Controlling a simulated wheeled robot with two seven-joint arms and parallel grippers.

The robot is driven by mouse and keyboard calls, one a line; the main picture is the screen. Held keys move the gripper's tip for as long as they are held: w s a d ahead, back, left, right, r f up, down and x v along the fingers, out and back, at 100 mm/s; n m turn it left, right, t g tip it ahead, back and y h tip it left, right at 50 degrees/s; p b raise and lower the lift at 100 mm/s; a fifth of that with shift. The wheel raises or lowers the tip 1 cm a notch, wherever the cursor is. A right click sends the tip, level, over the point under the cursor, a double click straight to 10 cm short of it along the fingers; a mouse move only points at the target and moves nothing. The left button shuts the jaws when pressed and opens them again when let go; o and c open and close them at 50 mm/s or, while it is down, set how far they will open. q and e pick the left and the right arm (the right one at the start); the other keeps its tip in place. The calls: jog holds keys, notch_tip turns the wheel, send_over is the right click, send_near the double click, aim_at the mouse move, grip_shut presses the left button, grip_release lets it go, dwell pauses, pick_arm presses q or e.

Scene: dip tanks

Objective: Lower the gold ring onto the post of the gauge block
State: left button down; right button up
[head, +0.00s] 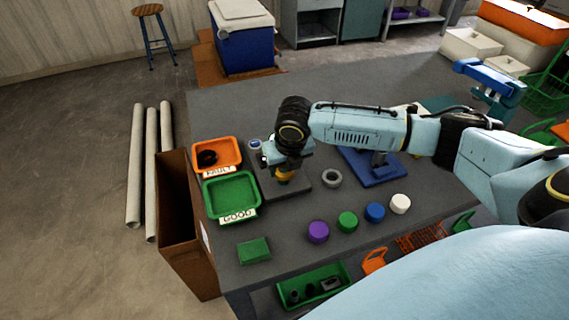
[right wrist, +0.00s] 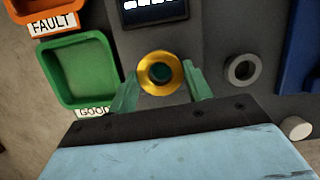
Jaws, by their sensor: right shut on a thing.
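The gold ring (right wrist: 146,84) is between the green fingers of my right gripper (right wrist: 160,78), which is shut on it. In the head view the ring (head: 284,177) shows as a small yellow patch under the right gripper (head: 283,168). The gauge block (head: 299,190) is a dark grey base below, with a display (right wrist: 155,12) at its far end. A round, dark teal shape shows through the ring's hole, in line with the post's place. I cannot tell how far the ring is above or around the post. My left gripper is not in view.
An orange FAULT tray (head: 232,165) holds a dark ring; a green GOOD tray (head: 251,189) is empty. A grey ring (head: 331,178) lies right of the block. Purple (head: 318,232), green, blue and white caps stand nearer. A blue fixture (head: 372,170) is farther right.

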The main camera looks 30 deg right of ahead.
jog(key=shift+f, duration=0.45)
jog(key=o, duration=1.2)
jog(key=shift+o, duration=0.5)
jog(key=o, duration=0.4)
jog(key=shift+r, duration=0.1)
notch_tip(320, 180, up, 8)
jog(key=p, duration=0.9)
